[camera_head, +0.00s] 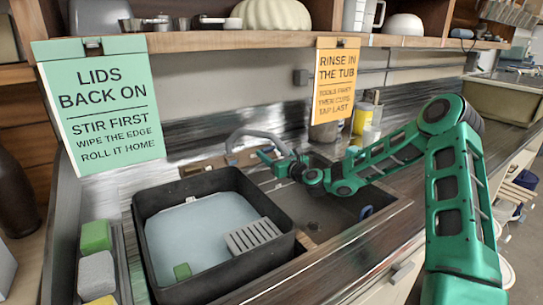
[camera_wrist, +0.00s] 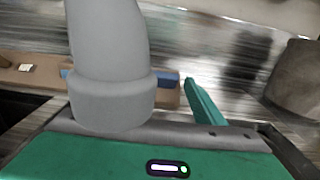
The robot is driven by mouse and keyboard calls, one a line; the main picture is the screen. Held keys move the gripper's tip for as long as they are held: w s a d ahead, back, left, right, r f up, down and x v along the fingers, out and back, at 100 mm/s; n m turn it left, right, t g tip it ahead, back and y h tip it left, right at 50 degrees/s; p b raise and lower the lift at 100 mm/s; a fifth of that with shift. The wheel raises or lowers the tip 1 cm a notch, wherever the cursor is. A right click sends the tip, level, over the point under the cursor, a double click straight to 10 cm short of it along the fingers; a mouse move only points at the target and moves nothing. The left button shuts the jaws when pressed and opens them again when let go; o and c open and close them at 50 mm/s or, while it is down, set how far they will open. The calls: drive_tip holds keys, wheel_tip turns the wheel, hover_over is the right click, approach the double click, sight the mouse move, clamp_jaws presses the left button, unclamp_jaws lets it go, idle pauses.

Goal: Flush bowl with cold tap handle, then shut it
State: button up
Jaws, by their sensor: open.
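My gripper (camera_head: 270,155) is open at the tap, behind the sink. The grey tap (camera_head: 258,133) has a curved spout in the head view. In the wrist view its thick grey body (camera_wrist: 108,55) stands close in front of my palm, and one green finger shows to its right. A blue piece (camera_wrist: 168,76), perhaps the cold handle, shows behind the tap body and is partly hidden. I cannot tell whether a finger touches it. The sink bowl (camera_head: 325,205) lies below my forearm. No running water can be made out.
A black tub (camera_head: 145,235) of pale liquid with a grey slatted block (camera_head: 253,236) stands left of the bowl. Sponges (camera_head: 97,270) lie at far left. Bottles (camera_head: 370,120) stand behind my arm. A shelf with hanging signs (camera_head: 98,105) runs above.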

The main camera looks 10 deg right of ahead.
drive_tip(key=c, duration=1.1)
drive_tip(key=shift+o, duration=0.2)
drive_tip(key=shift+d+n+y, duration=0.1)
drive_tip(key=shift+n+y, duration=0.2)
drive_tip(key=shift+n, duration=0.1)
drive_tip(key=n+g+y, duration=0.2)
drive_tip(key=n+y, duration=0.1)
drive_tip(key=shift+w+d+n, duration=0.2)
drive_tip(key=shift+d+n, duration=0.1)
drive_tip(key=shift+d, duration=0.05)
drive_tip(key=n+g+y, duration=0.1)
drive_tip(key=n, duration=0.1)
drive_tip(key=n+g+y, duration=0.1)
drive_tip(key=n, duration=0.1)
drive_tip(key=n+g+y, duration=0.1)
drive_tip(key=n+g, duration=0.1)
drive_tip(key=shift+w+d+r, duration=0.15)
drive_tip(key=shift+w+d, duration=0.15)
drive_tip(key=shift+d, duration=0.05)
drive_tip(key=n+g, duration=0.1)
drive_tip(key=n+g+y, duration=0.1)
drive_tip(key=n+g, duration=0.1)
drive_tip(key=n, duration=0.1)
drive_tip(key=shift+w+d+r, duration=0.15)
drive_tip(key=shift+w, duration=0.15)
drive_tip(key=shift+w+r+n+g, duration=0.1)
drive_tip(key=shift+w+n+g, duration=0.05)
drive_tip(key=shift+n+g, duration=1.2)
